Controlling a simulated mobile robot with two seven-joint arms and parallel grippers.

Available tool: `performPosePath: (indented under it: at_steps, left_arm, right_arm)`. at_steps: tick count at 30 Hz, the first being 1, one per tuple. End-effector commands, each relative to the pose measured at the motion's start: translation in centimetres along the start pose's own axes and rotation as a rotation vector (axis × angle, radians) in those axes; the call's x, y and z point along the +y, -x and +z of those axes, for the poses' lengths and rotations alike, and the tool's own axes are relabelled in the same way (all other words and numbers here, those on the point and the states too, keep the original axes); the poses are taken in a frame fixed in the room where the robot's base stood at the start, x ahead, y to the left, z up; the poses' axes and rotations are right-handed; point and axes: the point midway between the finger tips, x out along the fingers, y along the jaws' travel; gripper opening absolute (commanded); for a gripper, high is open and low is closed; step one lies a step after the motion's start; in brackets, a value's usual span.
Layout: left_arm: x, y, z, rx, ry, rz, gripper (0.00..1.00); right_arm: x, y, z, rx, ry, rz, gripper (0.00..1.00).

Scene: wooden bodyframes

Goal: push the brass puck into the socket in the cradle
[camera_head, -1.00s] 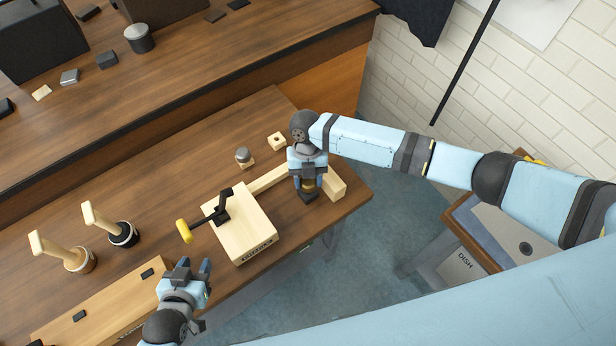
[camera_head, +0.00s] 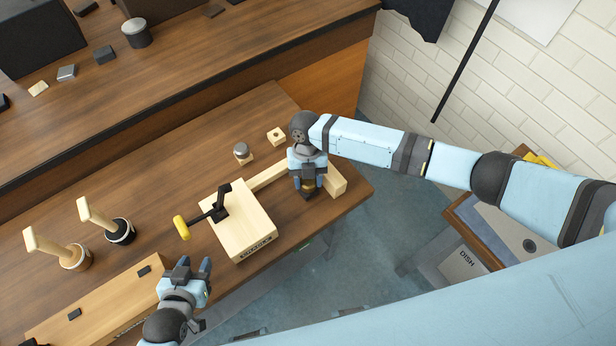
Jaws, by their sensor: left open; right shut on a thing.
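My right gripper (camera_head: 308,191) points down at the right part of the wooden fixture and is shut. A small brass-coloured piece, which looks like the brass puck (camera_head: 309,181), shows at its fingers; most of it is hidden. A pale wooden bar (camera_head: 268,175) runs from a labelled wooden block (camera_head: 250,232) to an end block (camera_head: 337,182) just right of the gripper. This assembly looks like the cradle; I cannot make out its socket. A black lever with a yellow handle (camera_head: 181,228) sits on the labelled block. My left gripper (camera_head: 194,267) is open and empty, left of and in front of that block.
A grey knob on a wooden base (camera_head: 241,152) and a small wooden block with a hole (camera_head: 276,136) stand behind the bar. Two wooden-handled tools in round holders (camera_head: 118,230) and a long wooden box (camera_head: 105,300) are at left. The table's front edge is close.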

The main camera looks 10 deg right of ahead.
Motion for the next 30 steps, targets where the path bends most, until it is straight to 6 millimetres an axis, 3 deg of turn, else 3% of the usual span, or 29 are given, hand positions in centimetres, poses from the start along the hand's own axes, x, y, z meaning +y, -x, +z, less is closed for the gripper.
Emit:
performPosePath:
  at_steps: [10,11,14,15,30]
  left_arm:
    - [0.00,-0.37,0.58,0.000,0.000,0.000,0.43]
    - [0.00,-0.33,0.52,0.000,0.000,0.000,0.43]
    - [0.00,-0.31,0.49,0.000,0.000,0.000,0.43]
    - [0.00,-0.31,0.49,0.000,0.000,0.000,0.43]
    - [-0.01,-0.32,0.49,0.000,0.000,0.000,0.43]
  right_arm:
    - [0.04,-0.85,0.28,0.000,0.001,0.001,0.18]
    - [0.05,-0.77,0.26,-0.001,0.001,0.001,0.51]
    - [0.01,-0.74,0.26,0.000,0.000,0.000,0.74]
    - [-0.03,-0.75,0.28,0.000,0.000,-0.001,0.76]
    - [-0.53,-0.88,0.49,-0.001,-0.008,-0.008,0.76]
